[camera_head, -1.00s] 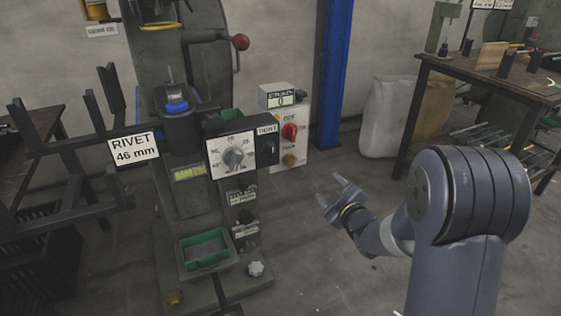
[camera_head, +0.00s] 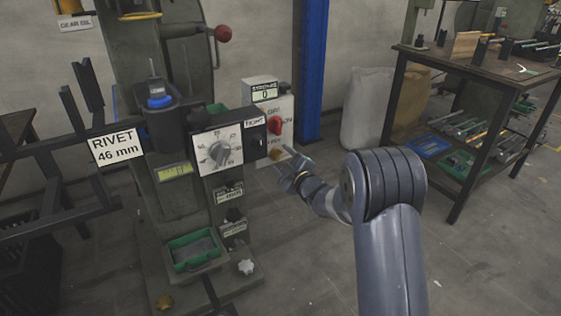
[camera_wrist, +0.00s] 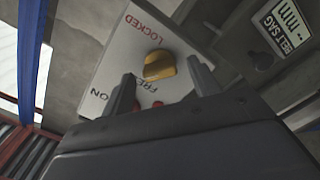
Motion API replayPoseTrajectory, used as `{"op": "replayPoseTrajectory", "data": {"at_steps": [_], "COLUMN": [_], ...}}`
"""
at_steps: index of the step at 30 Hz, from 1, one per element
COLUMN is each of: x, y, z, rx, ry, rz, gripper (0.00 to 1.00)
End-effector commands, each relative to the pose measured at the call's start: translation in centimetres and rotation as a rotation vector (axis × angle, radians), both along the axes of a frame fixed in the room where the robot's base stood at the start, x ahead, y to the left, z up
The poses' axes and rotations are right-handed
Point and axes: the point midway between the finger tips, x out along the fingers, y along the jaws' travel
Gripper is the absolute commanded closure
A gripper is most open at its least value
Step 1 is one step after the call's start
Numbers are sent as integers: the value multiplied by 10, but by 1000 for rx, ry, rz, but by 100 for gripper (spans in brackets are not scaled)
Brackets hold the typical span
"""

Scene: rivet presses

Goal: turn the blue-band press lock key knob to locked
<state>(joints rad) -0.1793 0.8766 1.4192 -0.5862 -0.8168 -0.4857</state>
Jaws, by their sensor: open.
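The brass lock key knob (camera_wrist: 159,66) sits on a white panel (camera_wrist: 118,58) in the wrist view. The word LOCKED is on one side of it and FREE on the other; which one it points to I cannot tell for sure. The knob also shows in the head view (camera_head: 277,154), low on the press's side panel. My gripper (camera_head: 285,163) is open, its fingertips close to the knob. In the wrist view the knob appears between and just beyond the fingertips (camera_wrist: 162,76); I see no contact. The press has a blue band (camera_head: 159,102) on its column.
Above the knob is a red switch (camera_head: 275,126), and left of it a dial box (camera_head: 219,149). A blue post (camera_head: 311,70) stands behind. A white sack (camera_head: 372,108) and a workbench (camera_head: 455,62) stand to the right. The floor between is clear.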

Motion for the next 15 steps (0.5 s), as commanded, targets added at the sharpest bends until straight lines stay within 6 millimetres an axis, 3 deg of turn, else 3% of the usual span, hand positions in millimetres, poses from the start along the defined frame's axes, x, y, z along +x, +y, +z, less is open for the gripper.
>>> {"op": "replayPoseTrajectory", "data": {"at_steps": [14, 15], "x": [10, 9], "y": [7, 7], "z": [0, 0], "rx": [0, 0], "ry": [1, 1], "rz": [-1, -1], "gripper": [42, 45]}}
